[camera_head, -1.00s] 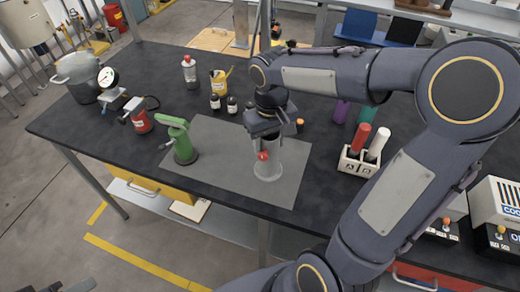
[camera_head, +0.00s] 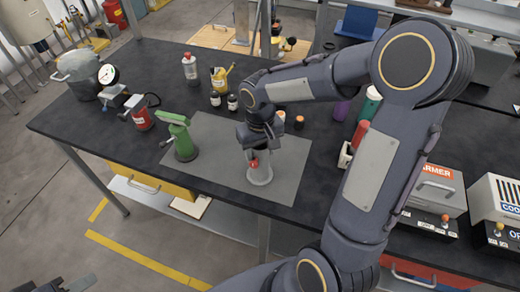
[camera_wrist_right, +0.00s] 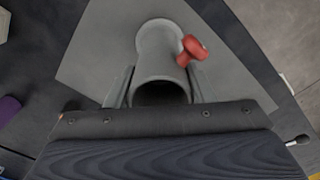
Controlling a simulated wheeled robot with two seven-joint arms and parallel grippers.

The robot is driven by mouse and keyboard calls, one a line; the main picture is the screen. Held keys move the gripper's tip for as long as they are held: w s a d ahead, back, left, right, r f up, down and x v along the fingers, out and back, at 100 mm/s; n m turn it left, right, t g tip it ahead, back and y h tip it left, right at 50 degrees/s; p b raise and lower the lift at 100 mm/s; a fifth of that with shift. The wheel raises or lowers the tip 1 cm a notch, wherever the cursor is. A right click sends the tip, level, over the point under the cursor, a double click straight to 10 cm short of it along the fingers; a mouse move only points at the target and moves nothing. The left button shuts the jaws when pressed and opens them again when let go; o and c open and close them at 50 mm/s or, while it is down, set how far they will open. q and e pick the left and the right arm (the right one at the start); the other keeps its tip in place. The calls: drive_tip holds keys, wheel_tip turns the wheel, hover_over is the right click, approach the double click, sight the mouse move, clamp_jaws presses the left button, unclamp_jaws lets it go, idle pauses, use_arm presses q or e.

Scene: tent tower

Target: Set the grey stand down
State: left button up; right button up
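The grey stand (camera_head: 260,175) is an upright grey tube with a wider round base and a red knob on its side. In the head view it is over the grey mat (camera_head: 220,150), its base at or very near the mat; I cannot tell if they touch. My right gripper (camera_head: 257,148) points down around the stand's upper part. In the right wrist view the stand (camera_wrist_right: 160,62) stands between the two fingers (camera_wrist_right: 158,88), which close on the tube from both sides. A dark part at the bottom left corner seems to be my left gripper (camera_head: 66,286); its fingers are unclear.
A green hand tool on a round base (camera_head: 182,140) stands on the mat to the left of the stand. Small dark bottles (camera_head: 232,101) and a yellow can (camera_head: 220,78) stand behind. A white holder (camera_head: 346,156) is partly hidden by my right arm.

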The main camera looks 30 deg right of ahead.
drive_tip(key=o, duration=0.4)
wheel_tip(320, 180, up, 12)
drive_tip(key=s+a+f+t+y, duration=0.1)
drive_tip(key=s+a+t+y, duration=0.1)
drive_tip(key=s, duration=0.6)
drive_tip(key=s+a+f+t+y, duration=0.1)
drive_tip(key=s+a+t, duration=0.1)
drive_tip(key=s, duration=0.7)
drive_tip(key=shift+f+m+t+y, duration=0.4)
drive_tip(key=shift+t, duration=0.4)
drive_tip(key=shift+a, duration=0.1)
